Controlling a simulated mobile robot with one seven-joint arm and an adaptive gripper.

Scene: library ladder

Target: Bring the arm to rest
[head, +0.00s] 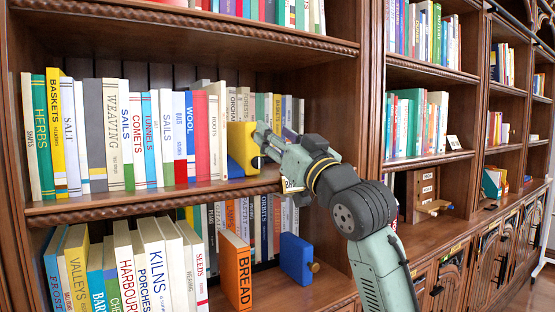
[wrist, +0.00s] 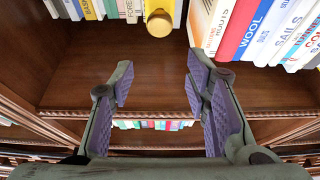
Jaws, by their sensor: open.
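My gripper (head: 264,142) reaches toward the middle shelf (head: 120,203), beside a yellow block (head: 243,146) with a blue part at its foot, at the right end of the book row. In the wrist view my gripper (wrist: 160,78) is open, with its two purple-padded fingers apart and nothing between them. A round yellow knob (wrist: 158,22) shows just beyond the fingertips, at the top middle. In the head view I cannot tell whether the gripper touches the yellow block. My grey-green arm comes in from the lower right.
Book rows fill the shelves. On the lower shelf stand an orange BREAD book (head: 236,270) and a blue block (head: 297,258) with a knob. A wooden upright (head: 352,85) rises close to my arm. Another bookcase bay (head: 430,75) stands at right.

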